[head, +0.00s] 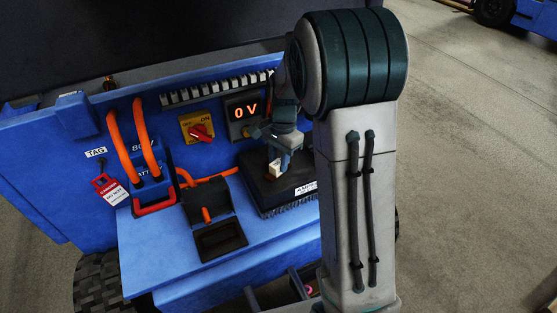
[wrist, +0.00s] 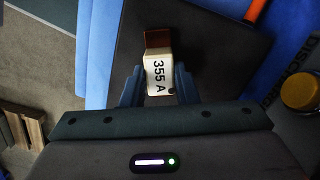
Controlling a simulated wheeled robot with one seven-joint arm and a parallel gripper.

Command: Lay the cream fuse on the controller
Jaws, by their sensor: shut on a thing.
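The cream fuse (wrist: 158,72), marked "355 A", has a copper-brown tab (wrist: 158,38) at its far end in the wrist view. My gripper (wrist: 158,88) is shut on it, one finger on each side. In the head view my gripper (head: 280,161) points down and the fuse (head: 274,171) shows as a small pale block at its fingertips. The controller (head: 257,187) is a black box with a finned edge, directly under the fuse. Its dark flat top (wrist: 220,50) also fills the middle of the wrist view. I cannot tell whether the fuse touches it.
Left of the controller are an open black holder (head: 207,203), orange cables (head: 147,137) and a red-and-yellow switch (head: 197,128). A display (head: 244,109) reads 0 V behind. The blue deck (head: 165,240) is bare at front left.

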